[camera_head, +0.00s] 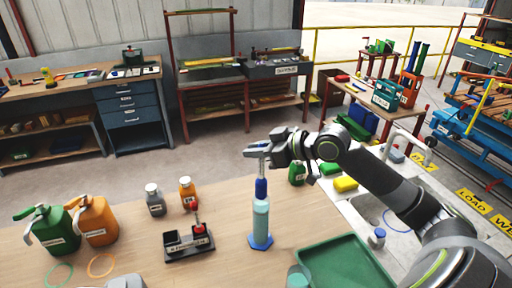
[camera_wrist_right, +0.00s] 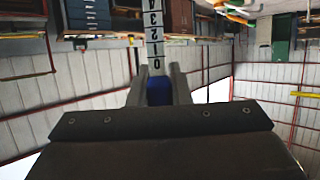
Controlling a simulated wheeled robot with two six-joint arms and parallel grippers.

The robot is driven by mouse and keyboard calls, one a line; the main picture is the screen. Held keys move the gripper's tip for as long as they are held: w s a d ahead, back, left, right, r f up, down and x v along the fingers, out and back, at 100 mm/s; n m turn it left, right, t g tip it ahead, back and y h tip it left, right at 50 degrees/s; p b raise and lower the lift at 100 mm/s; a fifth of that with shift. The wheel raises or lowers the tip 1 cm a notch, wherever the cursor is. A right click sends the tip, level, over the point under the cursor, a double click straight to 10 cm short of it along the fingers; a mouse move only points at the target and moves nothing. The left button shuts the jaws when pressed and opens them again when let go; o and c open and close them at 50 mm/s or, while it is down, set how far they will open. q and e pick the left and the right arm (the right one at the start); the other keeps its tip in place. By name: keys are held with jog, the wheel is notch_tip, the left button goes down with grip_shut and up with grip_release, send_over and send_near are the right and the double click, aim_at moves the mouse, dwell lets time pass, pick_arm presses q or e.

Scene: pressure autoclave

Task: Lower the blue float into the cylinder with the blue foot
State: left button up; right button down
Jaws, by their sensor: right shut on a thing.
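The blue float (camera_head: 261,188) hangs upright under my right gripper (camera_head: 257,150), which is shut on its thin stem. In the right wrist view the numbered stem (camera_wrist_right: 154,45) and some blue (camera_wrist_right: 160,92) show between the fingers (camera_wrist_right: 158,85). The cylinder with the blue foot (camera_head: 260,218) stands upright on the wooden table, directly below the float. The float's lower end meets the cylinder's mouth in the picture; how far it is inside I cannot tell. A grey part at the bottom edge looks like my left gripper (camera_head: 125,282); its fingers are not clear.
A black stand (camera_head: 188,246) with a red float (camera_head: 196,220) is left of the cylinder. Grey (camera_head: 155,199) and orange (camera_head: 187,192) bottles stand behind it. A green tray (camera_head: 345,262) and a greenish cup (camera_head: 298,277) are to the right. Green (camera_head: 54,228) and orange (camera_head: 96,221) jugs stand left.

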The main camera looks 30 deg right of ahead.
aim_at(257, 185)
jog(key=shift+f+b, duration=0.5)
jog(key=shift+f, duration=0.4)
jog(key=shift+f+b, duration=3.55)
jog(key=shift+f, duration=1.6)
jog(key=c, duration=1.3)
grip_release()
jog(key=shift+o, duration=0.2)
jog(key=shift+s+r, duration=0.1)
jog(key=shift+s, duration=0.05)
